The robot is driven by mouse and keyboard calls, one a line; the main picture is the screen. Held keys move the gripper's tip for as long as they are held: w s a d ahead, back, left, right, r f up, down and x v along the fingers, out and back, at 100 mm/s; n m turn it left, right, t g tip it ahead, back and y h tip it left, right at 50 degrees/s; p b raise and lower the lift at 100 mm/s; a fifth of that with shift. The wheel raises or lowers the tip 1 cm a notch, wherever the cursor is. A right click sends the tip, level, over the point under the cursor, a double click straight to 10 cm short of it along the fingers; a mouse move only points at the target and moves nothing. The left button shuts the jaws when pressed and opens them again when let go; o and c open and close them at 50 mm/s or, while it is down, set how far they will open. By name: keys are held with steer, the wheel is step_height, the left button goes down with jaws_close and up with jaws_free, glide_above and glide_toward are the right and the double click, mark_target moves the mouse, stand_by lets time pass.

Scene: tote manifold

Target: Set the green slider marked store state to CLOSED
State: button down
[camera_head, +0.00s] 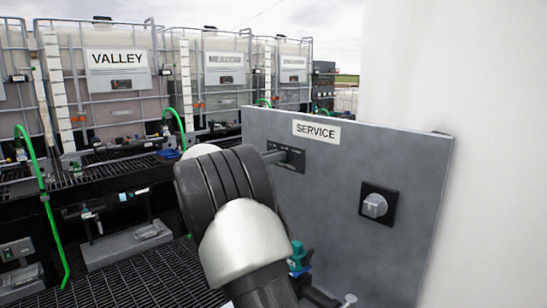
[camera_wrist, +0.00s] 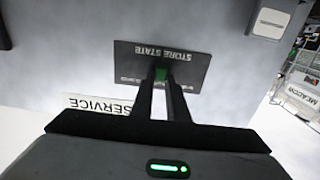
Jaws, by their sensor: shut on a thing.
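The green slider (camera_wrist: 161,73) sits on a dark plate (camera_wrist: 190,66) marked STORE STATE, which appears upside down in the wrist view. My gripper (camera_wrist: 161,84) has both fingers on the slider and is shut on it. The slider is near the middle of the plate's width. Smaller lettering on the plate is too blurred to read. In the head view the plate (camera_head: 293,160) is on the grey SERVICE panel, and my arm hides the slider.
The grey panel (camera_head: 340,195) carries a SERVICE label (camera_head: 317,131) and a rotary knob (camera_head: 374,205) to the right. A teal-handled valve (camera_head: 299,257) is low by the panel. Caged totes, one marked VALLEY (camera_head: 117,58), stand behind. A white wall fills the right.

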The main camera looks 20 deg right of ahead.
steer(key=s+b, duration=0.1)
steer(key=b, duration=0.1)
steer(key=s+b, duration=0.1)
steer(key=b, duration=0.2)
steer(key=s+d+f+b, duration=0.1)
steer(key=b, duration=0.1)
steer(key=shift+s+d+b, duration=0.1)
steer(key=shift+s+b, duration=0.15)
steer(key=shift+b, duration=0.05)
steer(key=shift+s+d+r+b, duration=0.2)
steer(key=shift+s+b, duration=0.2)
steer(key=shift+b, duration=0.1)
steer(key=shift+s+d+r+b, duration=0.2)
steer(key=shift+s+b, duration=0.15)
steer(key=shift+b, duration=0.15)
steer(key=c, duration=1.7)
jaws_free()
steer(key=shift+s, duration=0.2)
steer(key=shift+w, duration=0.1)
steer(key=shift+a, duration=0.1)
